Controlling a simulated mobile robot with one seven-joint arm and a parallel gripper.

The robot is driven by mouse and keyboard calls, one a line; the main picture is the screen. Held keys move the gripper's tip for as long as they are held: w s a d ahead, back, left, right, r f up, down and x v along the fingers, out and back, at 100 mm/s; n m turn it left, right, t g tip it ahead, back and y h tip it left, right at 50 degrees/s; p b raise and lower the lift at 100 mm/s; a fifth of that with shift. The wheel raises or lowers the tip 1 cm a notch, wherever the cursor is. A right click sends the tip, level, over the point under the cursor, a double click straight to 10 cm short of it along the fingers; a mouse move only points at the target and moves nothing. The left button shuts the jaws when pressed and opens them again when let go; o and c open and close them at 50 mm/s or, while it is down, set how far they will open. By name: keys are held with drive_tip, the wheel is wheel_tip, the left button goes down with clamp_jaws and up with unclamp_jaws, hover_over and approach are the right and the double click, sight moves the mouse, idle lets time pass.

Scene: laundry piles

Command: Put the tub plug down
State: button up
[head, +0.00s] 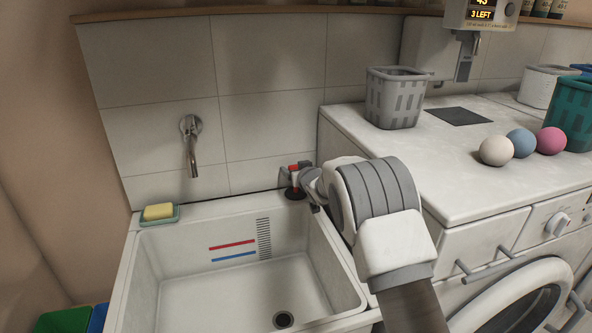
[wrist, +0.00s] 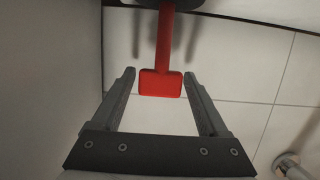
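The tub plug has a red handle (wrist: 161,82) and stem above a dark round base (head: 295,193). In the head view it stands upright at the sink's back right corner. In the head view my gripper (head: 294,173) is small and partly hidden by my wrist. The base is at or just over the rim; I cannot tell whether it touches. In the wrist view the base is cut off by the top edge.
The white sink (head: 138,285) has an open drain (head: 283,320). A tap (head: 191,145) is on the tiled wall, and a soap dish (head: 160,218) is on the left rim. On the machine top (head: 400,155) at right are a grey basket (head: 393,97) and three balls (head: 521,143).

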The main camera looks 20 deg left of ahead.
drive_tip(key=shift+o, duration=0.5)
drive_tip(key=shift+r, duration=0.2)
drive_tip(key=v, duration=1.2)
